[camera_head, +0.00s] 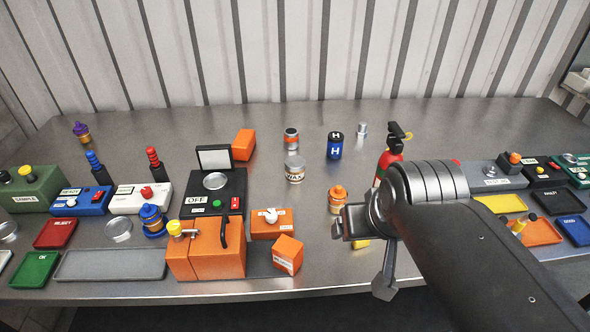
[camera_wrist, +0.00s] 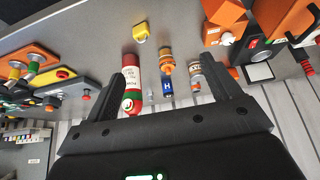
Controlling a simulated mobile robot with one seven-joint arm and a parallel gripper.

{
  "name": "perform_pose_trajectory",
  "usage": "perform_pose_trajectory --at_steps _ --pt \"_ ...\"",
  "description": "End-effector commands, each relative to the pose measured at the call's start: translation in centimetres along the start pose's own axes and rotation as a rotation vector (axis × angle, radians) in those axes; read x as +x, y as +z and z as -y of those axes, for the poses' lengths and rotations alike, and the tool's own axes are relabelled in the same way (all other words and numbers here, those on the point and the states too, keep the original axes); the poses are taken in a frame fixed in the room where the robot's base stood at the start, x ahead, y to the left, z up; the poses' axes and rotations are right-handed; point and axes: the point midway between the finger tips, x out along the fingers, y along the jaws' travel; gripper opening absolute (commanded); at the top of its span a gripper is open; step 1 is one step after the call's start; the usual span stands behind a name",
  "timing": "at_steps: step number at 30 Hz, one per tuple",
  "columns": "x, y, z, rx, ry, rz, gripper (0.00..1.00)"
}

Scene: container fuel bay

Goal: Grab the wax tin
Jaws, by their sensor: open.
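The wax tin (camera_head: 295,171) is a short pale can with a silver lid and a dark-lettered label. It stands upright mid-table in the head view, right of the black OFF box. In the wrist view a pale tin, probably the wax tin (camera_wrist: 194,70), shows beside the right finger, partly hidden. My gripper (camera_wrist: 166,64) is open and empty. In the head view my gripper (camera_head: 350,226) is to the right of and nearer than the tin, clear of it.
A blue H can (camera_head: 335,146), an orange bottle (camera_head: 337,200) and a red extinguisher (camera_head: 392,150) stand right of the tin. An orange-lidded jar (camera_head: 291,138) is behind it. The OFF box (camera_head: 228,190) and orange boxes (camera_head: 288,254) lie left and in front.

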Motion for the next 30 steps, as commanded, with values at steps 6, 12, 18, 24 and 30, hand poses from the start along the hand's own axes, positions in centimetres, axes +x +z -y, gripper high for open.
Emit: perform_pose_trajectory --at_steps 6,12,18,24,30 --pt "0.0 0.0 0.0 0.000 0.000 0.000 0.81" --pt "0.3 -1.9 0.2 0.000 -0.003 0.015 0.81" --pt "1.8 -7.1 1.0 0.002 -0.007 0.053 0.81" --pt "4.5 -12.5 2.2 0.003 -0.009 0.091 0.81" --pt "8.5 -17.4 3.7 0.002 -0.009 0.130 0.81"
